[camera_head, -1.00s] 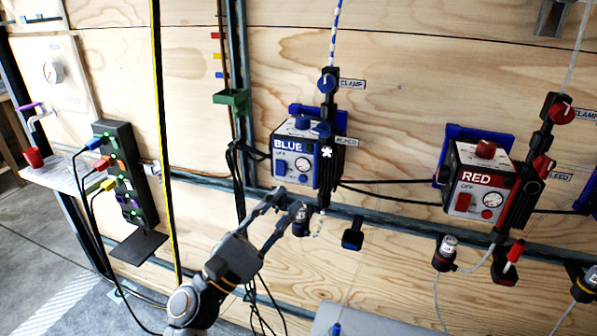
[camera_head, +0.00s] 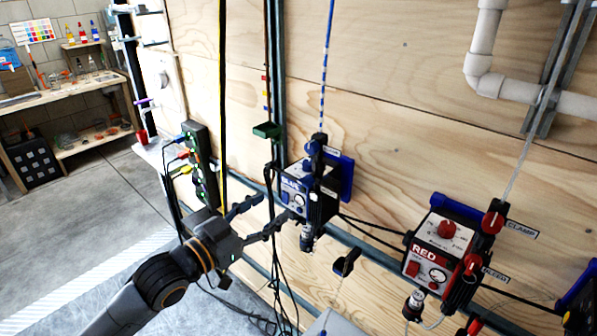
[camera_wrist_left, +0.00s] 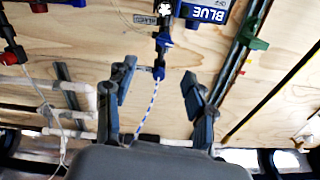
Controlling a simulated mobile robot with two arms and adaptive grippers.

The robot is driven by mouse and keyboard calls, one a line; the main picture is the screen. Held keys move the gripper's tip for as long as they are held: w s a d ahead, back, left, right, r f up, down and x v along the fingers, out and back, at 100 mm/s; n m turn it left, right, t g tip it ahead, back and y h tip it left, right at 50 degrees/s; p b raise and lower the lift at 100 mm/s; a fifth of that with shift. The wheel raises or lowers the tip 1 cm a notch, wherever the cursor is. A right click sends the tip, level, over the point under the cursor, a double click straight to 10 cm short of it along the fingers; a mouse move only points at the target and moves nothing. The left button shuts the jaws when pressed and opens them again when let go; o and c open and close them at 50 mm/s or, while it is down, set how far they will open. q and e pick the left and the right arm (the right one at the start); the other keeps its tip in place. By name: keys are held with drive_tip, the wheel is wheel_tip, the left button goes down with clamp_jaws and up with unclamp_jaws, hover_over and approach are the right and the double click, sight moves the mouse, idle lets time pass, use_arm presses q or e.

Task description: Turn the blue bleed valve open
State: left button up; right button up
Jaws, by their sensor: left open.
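The blue unit (camera_head: 294,190) is mounted on the plywood wall and also shows at the top of the left wrist view (camera_wrist_left: 207,12). Its blue bleed valve (camera_wrist_left: 163,40) lies beyond my fingers in the wrist view, by a small label. It is small and dark in the head view (camera_head: 308,166). The blue clamp knob (camera_wrist_left: 158,73) is nearer, where the blue-white line joins. My left gripper (camera_head: 275,212) is open and empty, left of the unit in the head view. In the wrist view its fingers (camera_wrist_left: 160,90) are spread either side of the line. My right gripper is out of view.
The red unit (camera_head: 427,255) with red knobs is on the right. A green bracket (camera_head: 267,131) and a metal rail are left of the blue unit. Black cables hang below it. A power strip (camera_head: 198,158) with coloured plugs is farther left.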

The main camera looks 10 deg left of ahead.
use_arm(q)
drive_tip(key=p, duration=0.2)
approach(303, 183)
drive_tip(key=x, duration=0.3)
drive_tip(key=p+x, duration=0.1)
drive_tip(key=x, duration=0.6)
drive_tip(key=shift+w+d+p, duration=0.1)
drive_tip(key=shift+w+p, duration=0.1)
drive_tip(key=shift+p, duration=0.15)
drive_tip(key=shift+w+d+f, duration=0.1)
drive_tip(key=shift+w+d, duration=0.15)
drive_tip(key=shift+w, duration=0.1)
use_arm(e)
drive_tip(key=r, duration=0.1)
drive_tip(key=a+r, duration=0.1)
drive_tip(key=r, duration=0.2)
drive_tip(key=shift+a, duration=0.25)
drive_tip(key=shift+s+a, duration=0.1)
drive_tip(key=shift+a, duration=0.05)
use_arm(q)
drive_tip(key=c, duration=0.7)
clamp_jaws()
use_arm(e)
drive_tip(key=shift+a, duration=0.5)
